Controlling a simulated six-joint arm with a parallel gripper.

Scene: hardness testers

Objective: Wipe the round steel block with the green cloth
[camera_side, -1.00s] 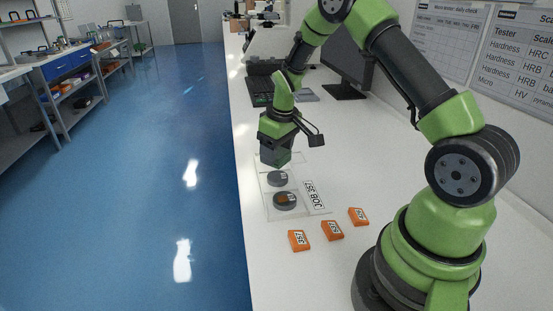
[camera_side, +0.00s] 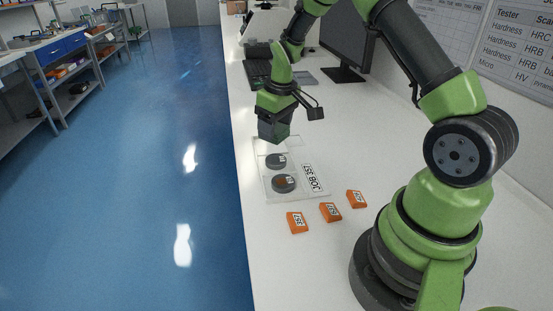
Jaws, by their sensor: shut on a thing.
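My gripper (camera_side: 274,136) points down over the far end of a clear tray (camera_side: 312,193) on the white bench. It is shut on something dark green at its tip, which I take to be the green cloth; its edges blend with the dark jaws. Two round, dark grey steel blocks with small pale labels lie in the tray: a nearer block (camera_side: 284,184) and a farther block (camera_side: 275,161). My gripper is just beyond the farther block and appears above the tray. I cannot tell whether the cloth touches anything. The jaws hide the tray's far part.
Several orange blocks with labels, one at the left (camera_side: 297,222), lie in front of the tray.

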